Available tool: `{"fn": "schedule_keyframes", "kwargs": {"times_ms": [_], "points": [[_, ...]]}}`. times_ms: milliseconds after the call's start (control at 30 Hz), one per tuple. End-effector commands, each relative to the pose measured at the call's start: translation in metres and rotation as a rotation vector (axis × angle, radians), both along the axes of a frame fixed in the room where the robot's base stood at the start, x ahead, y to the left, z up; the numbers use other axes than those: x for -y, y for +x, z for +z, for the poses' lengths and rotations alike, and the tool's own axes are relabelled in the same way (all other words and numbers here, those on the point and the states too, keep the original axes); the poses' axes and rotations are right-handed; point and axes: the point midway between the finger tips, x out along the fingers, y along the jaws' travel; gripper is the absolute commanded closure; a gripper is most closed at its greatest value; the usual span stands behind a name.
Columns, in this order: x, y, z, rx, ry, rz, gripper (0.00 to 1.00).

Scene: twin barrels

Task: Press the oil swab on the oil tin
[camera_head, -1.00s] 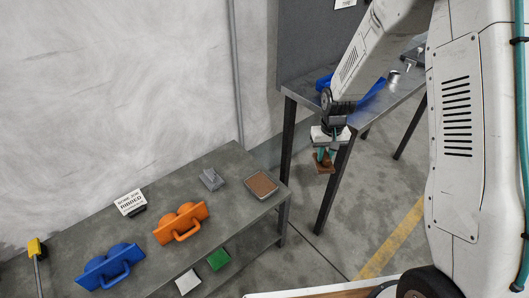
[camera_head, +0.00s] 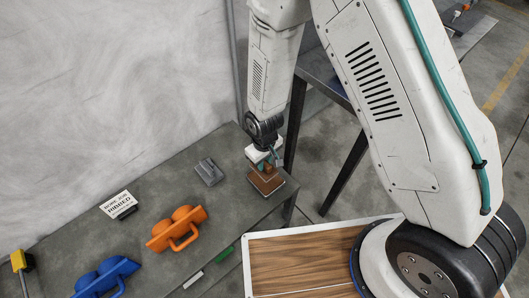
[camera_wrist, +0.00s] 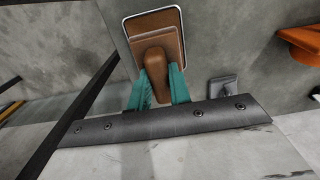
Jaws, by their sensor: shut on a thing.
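My gripper (camera_head: 268,161) is shut on the oil swab, a brown block with a rounded brown handle. In the wrist view the teal fingers hold the swab's handle (camera_wrist: 155,66). The oil tin (camera_head: 266,187), a shallow tray with a brown top and pale metal rim, lies on the grey bench right below the swab. In the wrist view the swab's flat base overlaps the oil tin (camera_wrist: 132,25), hiding much of it. I cannot tell whether the swab touches the tin.
A small grey block (camera_head: 208,172) sits left of the tin. Further left are the orange twin barrels (camera_head: 177,229), a white sign (camera_head: 117,205) and the blue twin barrels (camera_head: 104,277). A yellow-topped tool (camera_head: 20,262) stands at the far left. A dark table leg (camera_head: 295,130) rises behind the tin.

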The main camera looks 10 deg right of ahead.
Motion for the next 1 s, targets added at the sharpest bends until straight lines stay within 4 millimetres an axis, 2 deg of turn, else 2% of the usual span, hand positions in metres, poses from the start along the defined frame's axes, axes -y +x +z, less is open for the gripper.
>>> {"fn": "schedule_keyframes", "kwargs": {"times_ms": [500, 1000], "points": [[0.004, 0.002, -0.048, -0.001, -0.001, -0.008, 0.99], [0.002, 0.001, -0.054, 0.0, 0.0, -0.006, 0.99]]}}
